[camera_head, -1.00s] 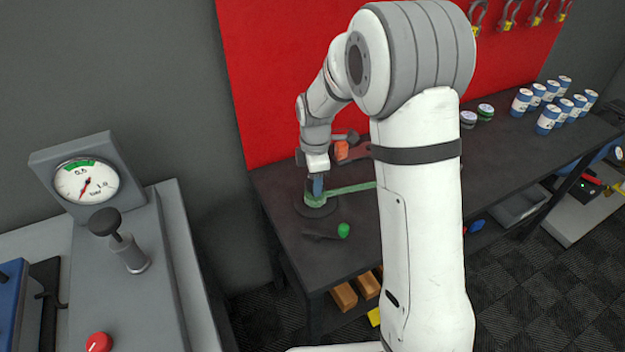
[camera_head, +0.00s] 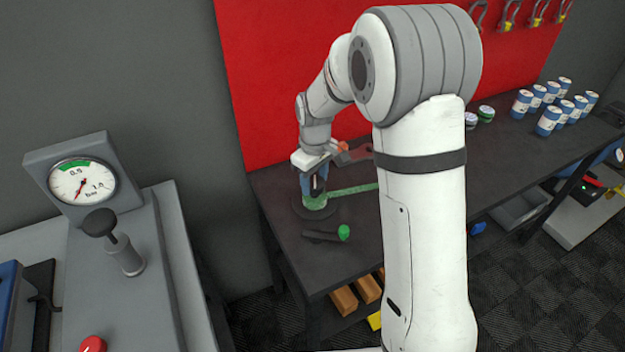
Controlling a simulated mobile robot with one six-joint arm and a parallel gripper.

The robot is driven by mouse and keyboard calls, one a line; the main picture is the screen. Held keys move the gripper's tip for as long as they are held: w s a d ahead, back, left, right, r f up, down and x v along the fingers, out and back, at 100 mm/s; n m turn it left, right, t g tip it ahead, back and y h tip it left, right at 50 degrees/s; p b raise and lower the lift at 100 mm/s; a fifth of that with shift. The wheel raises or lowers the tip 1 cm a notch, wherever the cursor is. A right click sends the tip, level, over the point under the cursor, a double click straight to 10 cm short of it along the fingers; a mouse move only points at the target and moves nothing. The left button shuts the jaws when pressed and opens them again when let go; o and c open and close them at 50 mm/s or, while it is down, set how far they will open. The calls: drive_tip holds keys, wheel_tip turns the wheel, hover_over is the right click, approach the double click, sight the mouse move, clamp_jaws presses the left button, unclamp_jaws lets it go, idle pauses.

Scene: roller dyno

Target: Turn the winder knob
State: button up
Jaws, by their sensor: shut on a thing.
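The winder is a green drum (camera_head: 317,204) on a round dark base (camera_head: 322,213) near the left end of the dark bench. A green strap (camera_head: 355,189) runs from it to the right and passes behind my arm. My gripper (camera_head: 314,191) points down right at the winder, with its blue-grey fingers shut on the knob at the top. The fingers hide most of the knob, so I cannot tell its shape or how far it is turned.
A dark bar with a green ball end (camera_head: 343,232) lies in front of the winder. An orange-topped tool (camera_head: 343,146) is behind my wrist. Blue-and-white cans (camera_head: 547,120) stand at the bench's right. A gauge (camera_head: 82,183) and plunger (camera_head: 115,240) are at left.

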drive_tip(key=m, duration=0.5)
drive_tip(key=shift+s+d+f+m, duration=0.1)
drive_tip(key=shift+s+f+m, duration=0.1)
drive_tip(key=shift+m, duration=0.2)
drive_tip(key=m, duration=0.4)
drive_tip(key=shift+b, duration=0.4)
drive_tip(key=m, duration=0.5)
drive_tip(key=shift+m, duration=0.4)
drive_tip(key=m, duration=0.4)
drive_tip(key=shift+m, duration=0.3)
drive_tip(key=m, duration=0.4)
drive_tip(key=shift+m, duration=0.3)
drive_tip(key=m, duration=0.5)
drive_tip(key=shift+b, duration=0.3)
drive_tip(key=m, duration=0.5)
drive_tip(key=shift+m, duration=2.7)
